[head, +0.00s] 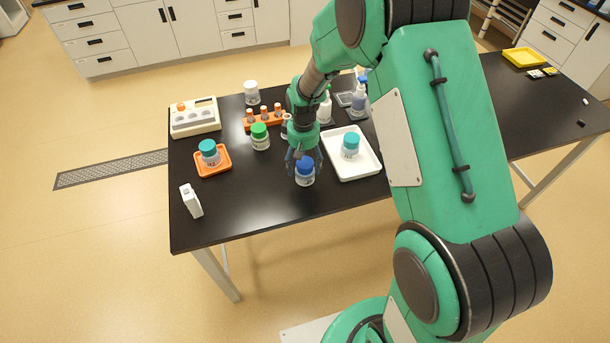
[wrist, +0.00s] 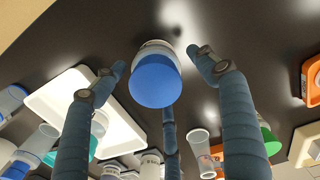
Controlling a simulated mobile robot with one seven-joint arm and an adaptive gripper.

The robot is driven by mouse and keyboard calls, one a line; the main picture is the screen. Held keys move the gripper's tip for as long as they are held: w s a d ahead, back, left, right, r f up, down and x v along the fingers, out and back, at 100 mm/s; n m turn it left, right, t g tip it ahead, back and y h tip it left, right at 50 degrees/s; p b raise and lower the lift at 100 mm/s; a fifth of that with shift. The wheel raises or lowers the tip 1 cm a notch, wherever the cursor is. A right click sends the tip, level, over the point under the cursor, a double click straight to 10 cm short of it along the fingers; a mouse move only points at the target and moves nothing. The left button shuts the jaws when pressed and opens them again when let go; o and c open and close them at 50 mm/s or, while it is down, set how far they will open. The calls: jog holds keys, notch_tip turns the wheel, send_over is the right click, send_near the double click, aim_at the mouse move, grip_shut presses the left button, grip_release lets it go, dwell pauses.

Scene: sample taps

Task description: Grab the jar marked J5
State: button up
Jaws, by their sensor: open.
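A jar with a blue lid (head: 305,172) stands upright on the black table near its front edge; I cannot read its label, so I cannot tell whether it is J5. My gripper (head: 304,157) is just above and behind it, pointing down. In the wrist view the blue-lidded jar (wrist: 153,82) sits between the spread fingers of my gripper (wrist: 158,62), with gaps on both sides. The gripper is open and holds nothing. Other jars are a green-lidded one (head: 260,137), a white-lidded one (head: 251,92), and two teal-lidded ones (head: 208,152) (head: 351,146); their labels are too small to read.
The right teal-lidded jar is in a white tray (head: 369,170) close to my gripper; the left one is on an orange tray (head: 213,171). An orange rack (head: 264,121), a white box (head: 191,201) and bottles (head: 359,100) stand around. The table's front left is mostly clear.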

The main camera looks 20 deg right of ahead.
aim_at(304, 173)
jog(key=shift+d+f+b, duration=0.15)
jog(key=shift+f+b, duration=0.4)
jog(key=shift+f, duration=2.05)
jog(key=c, duration=1.3)
